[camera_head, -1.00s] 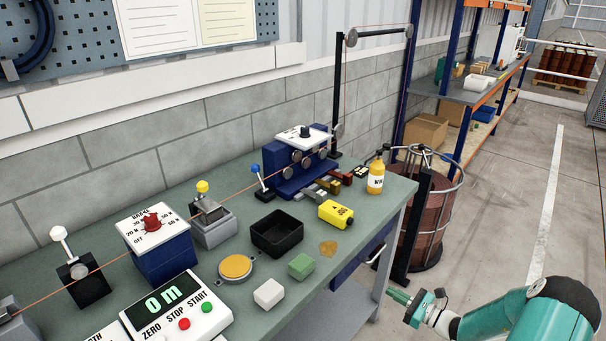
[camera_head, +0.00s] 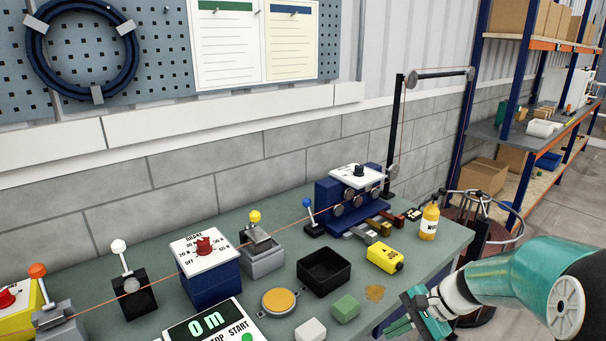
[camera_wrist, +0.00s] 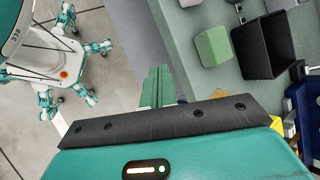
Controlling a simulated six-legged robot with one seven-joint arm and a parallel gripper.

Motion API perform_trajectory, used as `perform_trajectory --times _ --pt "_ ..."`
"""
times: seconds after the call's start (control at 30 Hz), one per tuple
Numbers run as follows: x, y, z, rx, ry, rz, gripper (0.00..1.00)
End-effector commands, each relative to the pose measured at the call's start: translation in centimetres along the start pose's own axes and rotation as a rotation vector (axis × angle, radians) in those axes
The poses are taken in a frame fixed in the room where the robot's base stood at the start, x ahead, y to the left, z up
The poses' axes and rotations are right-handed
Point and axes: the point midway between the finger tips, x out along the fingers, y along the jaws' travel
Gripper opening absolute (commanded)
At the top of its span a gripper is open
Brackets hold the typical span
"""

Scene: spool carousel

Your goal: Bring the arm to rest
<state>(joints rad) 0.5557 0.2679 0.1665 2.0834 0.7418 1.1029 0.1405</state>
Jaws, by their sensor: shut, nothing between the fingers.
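My gripper (camera_head: 408,324) is at the end of my teal arm, low at the right in the head view, by the front edge of the green bench (camera_head: 293,216). Its fingers are shut with nothing between them. In the wrist view the green fingers (camera_wrist: 158,88) lie together, over the floor just beside the bench edge. The green block (camera_head: 345,308) and the black tray (camera_head: 323,272) are on the bench, to the left of my gripper in the head view. Both also show at the upper right of the wrist view.
A yellow box (camera_head: 384,257), a glue bottle (camera_head: 429,222) and a brown patch (camera_head: 375,292) are on the bench near my arm. A white block (camera_head: 310,330) and a round yellow pad (camera_head: 279,302) lie further left. Shelving (camera_head: 500,130) stands behind, at the right.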

Motion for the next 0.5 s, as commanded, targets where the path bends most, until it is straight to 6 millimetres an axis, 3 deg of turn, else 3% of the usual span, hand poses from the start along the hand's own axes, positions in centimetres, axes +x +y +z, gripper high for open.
perform_trajectory --times 0.1,0.5 --pt "-1.2 -0.1 3.6 -0.148 0.08 0.09 0.0" --pt "-5.3 1.7 12.9 -0.615 0.35 0.32 0.0"
